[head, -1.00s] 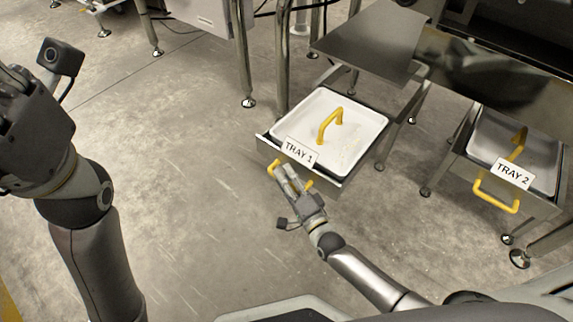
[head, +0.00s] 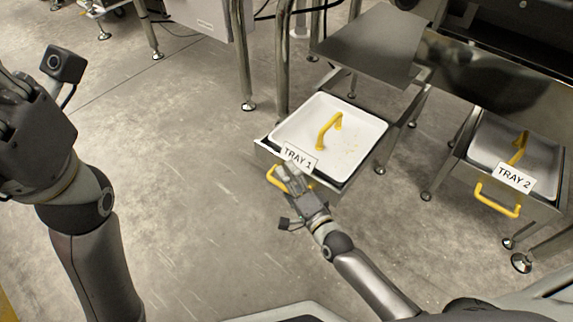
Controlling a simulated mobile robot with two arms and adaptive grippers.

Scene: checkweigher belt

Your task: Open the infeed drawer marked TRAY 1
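The TRAY 1 drawer (head: 264,147) stands pulled out toward me, with a white label (head: 300,158) on its front. The drawer's yellow front handle (head: 276,179) shows left of my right gripper (head: 289,173); the rest is partly hidden. The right fingers overlap the drawer front beside the handle; I cannot tell whether they touch it or how far they are apart. My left gripper (head: 12,88) is at the left edge, partly cut off, away from the drawer.
The TRAY 2 drawer (head: 545,201) with its own yellow front handle (head: 497,200) is at the right. A steel plate (head: 368,46) lies behind the TRAY 1 drawer. Steel legs (head: 243,60) stand behind. The floor (head: 180,180) on the left is clear.

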